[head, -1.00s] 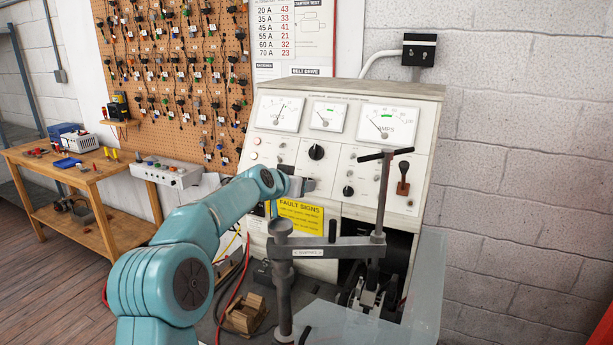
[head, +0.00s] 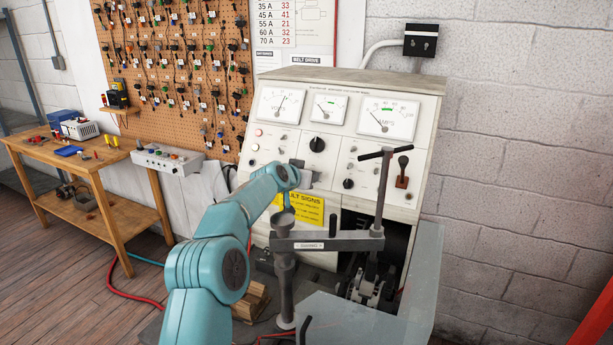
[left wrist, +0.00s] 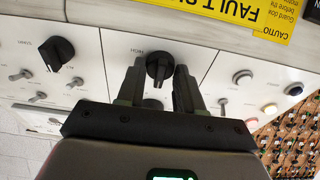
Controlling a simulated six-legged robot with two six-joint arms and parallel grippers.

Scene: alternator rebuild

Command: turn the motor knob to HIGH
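The test bench panel (head: 275,170) stands ahead, with a black knob (left wrist: 159,67) low on its middle section. In the left wrist view this knob sits between the two fingertips of my left gripper (left wrist: 159,80). The fingers stand apart on either side of it; I cannot tell whether they touch it. A label beside it seems to read HIGH. In the head view my left gripper (head: 304,178) is at the panel and hides this knob. My right gripper is not in view.
A larger black knob (head: 317,145) sits higher on the panel and another knob (head: 348,183) to the right. A yellow fault sign (head: 307,208) is just below my gripper. A grey clamp post with crossbar (head: 330,242) stands in front of the bench. Switches surround the knobs.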

